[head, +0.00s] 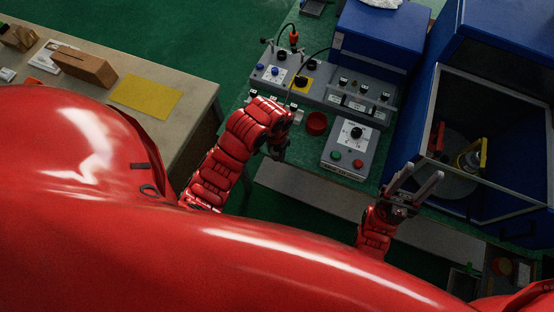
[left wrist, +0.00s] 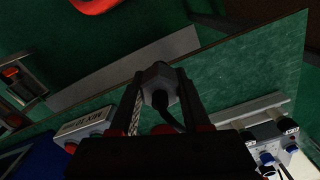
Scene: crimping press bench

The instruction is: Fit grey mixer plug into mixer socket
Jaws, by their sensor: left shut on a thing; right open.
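My left gripper (left wrist: 160,92) is shut on a grey plug (left wrist: 158,76). The plug has a faceted body and a black cable, seen between the two dark fingers over the green bench. In the head view my left gripper (head: 276,146) is in front of the grey panel, left of the knob box; the plug is too small to make out there. A black round fitting on a yellow plate (head: 301,82) sits on the panel. I cannot tell which fitting is the mixer socket. My right gripper (head: 418,184) is open and empty, right of the knob box.
A grey box with a knob and red and green buttons (head: 350,146) stands on the bench beside a red cup (head: 316,123). A blue open-topped cabinet (head: 480,195) is at right. A blue case (head: 380,38) stands behind the panel. A side table (head: 130,68) is at left.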

